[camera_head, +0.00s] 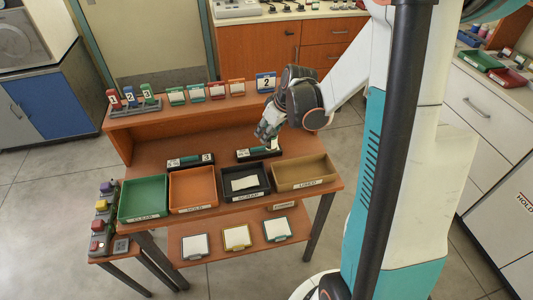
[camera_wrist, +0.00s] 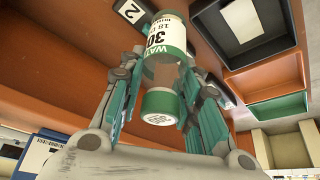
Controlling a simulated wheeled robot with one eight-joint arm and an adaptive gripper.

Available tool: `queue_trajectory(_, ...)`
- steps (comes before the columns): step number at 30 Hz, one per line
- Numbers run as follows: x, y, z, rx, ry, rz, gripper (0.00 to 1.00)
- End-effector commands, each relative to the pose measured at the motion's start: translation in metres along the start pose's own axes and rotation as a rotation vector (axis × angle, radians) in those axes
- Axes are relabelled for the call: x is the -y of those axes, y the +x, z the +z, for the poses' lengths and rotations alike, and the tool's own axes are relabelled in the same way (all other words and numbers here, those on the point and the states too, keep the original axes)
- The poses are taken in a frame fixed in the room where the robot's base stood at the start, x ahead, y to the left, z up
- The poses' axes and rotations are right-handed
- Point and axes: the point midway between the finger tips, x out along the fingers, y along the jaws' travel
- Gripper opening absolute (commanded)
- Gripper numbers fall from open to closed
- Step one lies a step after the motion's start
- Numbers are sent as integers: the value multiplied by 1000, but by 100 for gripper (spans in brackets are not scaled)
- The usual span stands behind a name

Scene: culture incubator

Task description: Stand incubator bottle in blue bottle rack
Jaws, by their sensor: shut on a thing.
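My gripper (camera_head: 268,134) is over the back part of the wooden table, just above a black holder. In the wrist view my gripper (camera_wrist: 160,95) has its fingers on both sides of a bottle (camera_wrist: 164,68) and is shut on it. The bottle has a white label with "WAT" and "30" on it, a green band and a green cap. In the head view the bottle is mostly hidden by the gripper. I cannot tell whether it touches the holder. I cannot make out a blue bottle rack in either view.
A black holder (camera_head: 246,156) is under the gripper; another, marked 3 (camera_head: 190,161), is to its left. Green (camera_head: 122,210), orange (camera_head: 174,206), black (camera_head: 229,196) and tan (camera_head: 279,186) trays line the front. Cards and a blue "2" sign (camera_head: 265,82) stand on the back shelf.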

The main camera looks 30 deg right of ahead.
Motion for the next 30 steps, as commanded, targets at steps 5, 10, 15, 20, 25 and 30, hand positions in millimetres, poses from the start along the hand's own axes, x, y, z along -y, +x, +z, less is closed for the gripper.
queue_trajectory(5,0,30,13,0,0,0,3)
queue_trajectory(10,0,37,16,0,0,0,3)
queue_trajectory(15,0,55,24,0,0,0,3)
queue_trajectory(20,0,74,33,-1,0,1,3)
queue_trajectory(25,0,73,33,0,0,1,3)
queue_trajectory(30,0,75,34,0,0,1,3)
